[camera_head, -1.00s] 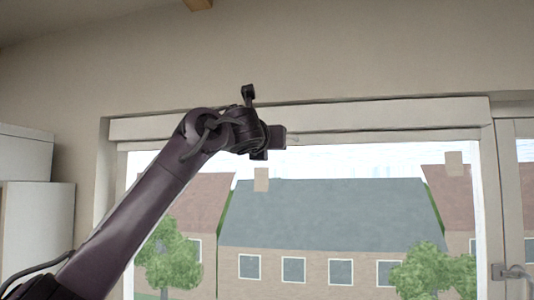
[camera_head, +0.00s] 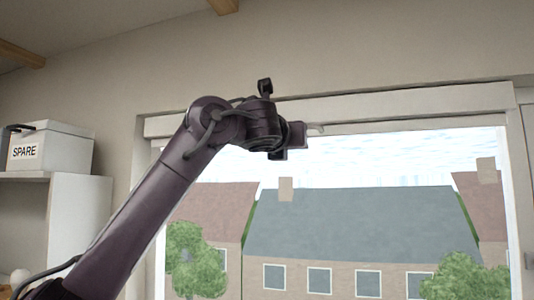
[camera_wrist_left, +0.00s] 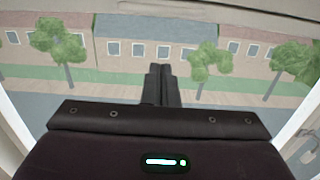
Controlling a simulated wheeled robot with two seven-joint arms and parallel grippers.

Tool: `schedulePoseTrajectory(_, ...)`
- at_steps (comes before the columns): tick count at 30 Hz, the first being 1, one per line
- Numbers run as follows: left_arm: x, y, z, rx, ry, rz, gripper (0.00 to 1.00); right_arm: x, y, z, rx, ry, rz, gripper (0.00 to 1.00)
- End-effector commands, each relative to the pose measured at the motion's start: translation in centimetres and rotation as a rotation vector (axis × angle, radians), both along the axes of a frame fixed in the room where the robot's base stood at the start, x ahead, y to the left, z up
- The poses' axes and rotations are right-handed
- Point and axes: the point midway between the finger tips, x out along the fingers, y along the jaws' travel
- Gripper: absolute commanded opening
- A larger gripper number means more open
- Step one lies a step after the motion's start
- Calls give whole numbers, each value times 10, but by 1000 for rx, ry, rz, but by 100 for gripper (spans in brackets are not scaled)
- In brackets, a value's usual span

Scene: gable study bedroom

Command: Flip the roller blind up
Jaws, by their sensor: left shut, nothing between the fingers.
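The roller blind shows as a pale rolled strip (camera_head: 420,107) along the top of the window, and the glass below it is uncovered. A small pale tab (camera_head: 316,129) sits at the strip's lower edge, just right of my left gripper (camera_head: 298,137). I cannot tell whether the gripper touches it. In the left wrist view my left gripper (camera_wrist_left: 163,80) is shut with its fingers together and nothing between them. A pale bar (camera_wrist_left: 225,12) crosses the top of that view, beyond the fingertips. My right gripper is out of view.
A white box marked SPARE (camera_head: 50,147) stands on a white cabinet (camera_head: 82,215) at the left. The window frame (camera_head: 519,200) stands at the right. Wooden beams (camera_head: 222,6) cross the sloped ceiling. Houses and trees lie outside the glass.

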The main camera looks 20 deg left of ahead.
Motion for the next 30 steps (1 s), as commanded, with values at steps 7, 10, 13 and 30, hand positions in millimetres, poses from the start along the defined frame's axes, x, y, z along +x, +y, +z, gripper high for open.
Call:
schedulePoseTrajectory(7, -64, 3, -9, 1, -4, 1, 0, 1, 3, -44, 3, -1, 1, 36)
schedulePoseTrajectory(10, -89, 4, -10, 1, -4, 1, 0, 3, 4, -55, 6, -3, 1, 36)
schedulePoseTrajectory(13, -109, 4, -10, 1, -3, 0, 0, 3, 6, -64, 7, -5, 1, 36)
schedulePoseTrajectory(30, -143, 7, -8, 1, 2, 1, 0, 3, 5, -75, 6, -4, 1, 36)
